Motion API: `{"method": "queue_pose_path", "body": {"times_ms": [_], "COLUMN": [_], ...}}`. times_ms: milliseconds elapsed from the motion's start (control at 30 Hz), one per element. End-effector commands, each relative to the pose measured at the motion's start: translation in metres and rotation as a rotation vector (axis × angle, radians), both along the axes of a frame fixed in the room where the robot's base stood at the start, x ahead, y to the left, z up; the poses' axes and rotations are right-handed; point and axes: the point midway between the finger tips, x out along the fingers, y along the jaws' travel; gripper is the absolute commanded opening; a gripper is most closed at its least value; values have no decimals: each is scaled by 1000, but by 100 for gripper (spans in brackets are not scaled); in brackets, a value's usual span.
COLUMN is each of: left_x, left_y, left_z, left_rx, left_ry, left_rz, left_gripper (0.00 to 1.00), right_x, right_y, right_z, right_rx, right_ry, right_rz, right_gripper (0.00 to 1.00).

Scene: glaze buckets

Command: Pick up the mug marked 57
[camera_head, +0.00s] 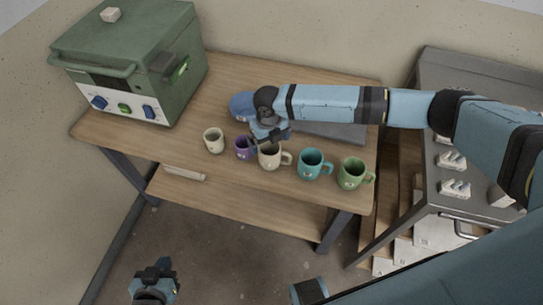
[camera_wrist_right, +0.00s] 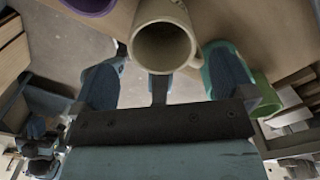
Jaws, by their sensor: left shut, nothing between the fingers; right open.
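Several mugs stand in a row along the table's front edge: an off-white one (camera_head: 214,141), a purple one (camera_head: 243,149), a cream one (camera_head: 268,160), a teal one (camera_head: 310,165) and a green one (camera_head: 352,174). Marks show on their fronts, but I cannot read the numbers. My right gripper (camera_head: 271,137) is open over the cream mug. In the right wrist view the cream mug (camera_wrist_right: 163,47) appears between the spread fingers (camera_wrist_right: 163,75), its round opening facing the camera. I cannot tell if the fingers touch it. My left gripper (camera_head: 154,272) is shut and empty, low over the floor.
A green kiln-like box (camera_head: 135,60) stands at the table's left end. A blue rounded object (camera_head: 241,106) and a grey flat slab (camera_head: 335,131) lie behind the mugs, partly hidden by my right arm. A grey unit (camera_head: 470,190) stands right of the wooden table (camera_head: 120,128). Neighbouring mugs stand close.

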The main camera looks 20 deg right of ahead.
Motion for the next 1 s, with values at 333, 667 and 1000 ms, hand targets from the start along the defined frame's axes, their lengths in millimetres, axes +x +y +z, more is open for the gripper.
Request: {"method": "queue_pose_path", "body": {"times_ms": [333, 667, 1000], "left_x": [0, 0, 0], "left_y": [1, 1, 1], "left_z": [8, 8, 9], "left_rx": [1, 1, 0], "left_ry": [2, 1, -1], "left_rz": [1, 1, 1], "left_gripper": [0, 0, 0], "right_x": [-2, -2, -1], "right_y": [-3, -3, -3], "right_z": [-45, -51, -51], "right_rx": [0, 0, 1], "right_ry": [2, 0, -1], "right_rz": [-1, -1, -1], "right_gripper": [100, 98, 41]}}
